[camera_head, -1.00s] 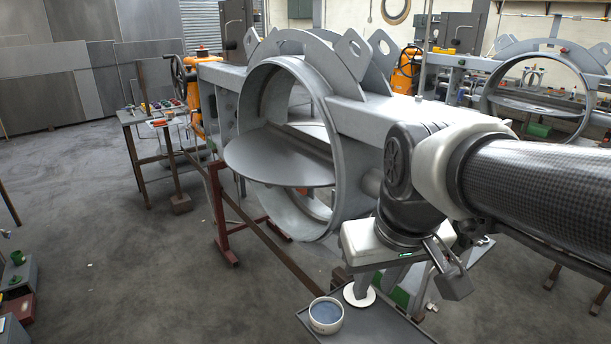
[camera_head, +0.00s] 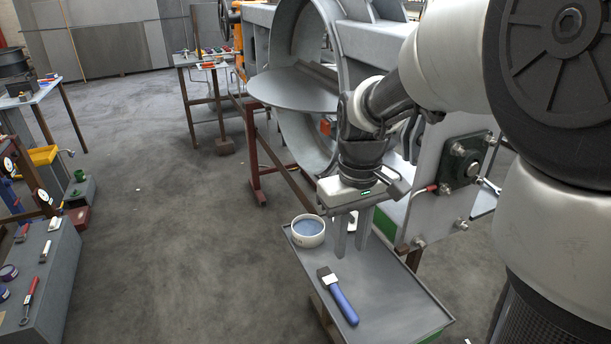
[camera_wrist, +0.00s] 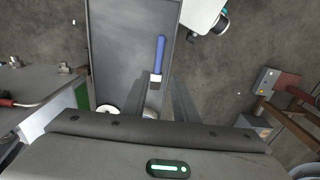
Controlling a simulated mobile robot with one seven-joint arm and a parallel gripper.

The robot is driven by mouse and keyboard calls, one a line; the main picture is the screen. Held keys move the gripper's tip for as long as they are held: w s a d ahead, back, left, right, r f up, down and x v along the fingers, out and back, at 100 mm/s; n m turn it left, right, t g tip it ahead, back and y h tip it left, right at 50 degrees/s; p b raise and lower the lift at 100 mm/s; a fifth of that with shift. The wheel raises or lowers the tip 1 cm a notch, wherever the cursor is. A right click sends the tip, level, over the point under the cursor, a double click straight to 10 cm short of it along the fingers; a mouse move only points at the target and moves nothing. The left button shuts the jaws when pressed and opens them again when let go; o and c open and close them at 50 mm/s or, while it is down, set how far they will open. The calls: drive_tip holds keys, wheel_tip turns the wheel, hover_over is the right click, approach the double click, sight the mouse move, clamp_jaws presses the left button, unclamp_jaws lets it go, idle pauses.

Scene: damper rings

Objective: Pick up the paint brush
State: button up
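The paint brush (camera_head: 342,304) lies on the grey tray-topped stand (camera_head: 395,305), its blue handle toward the front and its dark bristles toward the paint tub. It also shows in the wrist view (camera_wrist: 160,55), with its handle pointing away from the gripper. My gripper (camera_head: 351,251) is open and points down over the back of the tray, behind the brush and apart from it. In the wrist view my fingers (camera_wrist: 160,78) appear on either side of the brush's head end, with nothing held.
A white tub of blue-grey paint (camera_head: 308,231) stands at the tray's back left corner, close to my gripper. A large steel damper ring (camera_head: 300,120) stands behind. A grey bench with tools (camera_head: 55,265) is at left; the floor between is clear.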

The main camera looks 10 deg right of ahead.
drive_tip(key=b, duration=0.3)
hover_over(344, 301)
wheel_tip(344, 301, down, 13)
drive_tip(key=shift+a+r, duration=0.1)
wheel_tip(344, 301, down, 5)
drive_tip(key=shift+f+b, duration=0.1)
drive_tip(key=shift+b, duration=0.75)
clamp_jaws()
wheel_tip(344, 301, up, 10)
drive_tip(key=p, duration=0.2)
drive_tip(key=shift+p, duration=0.35)
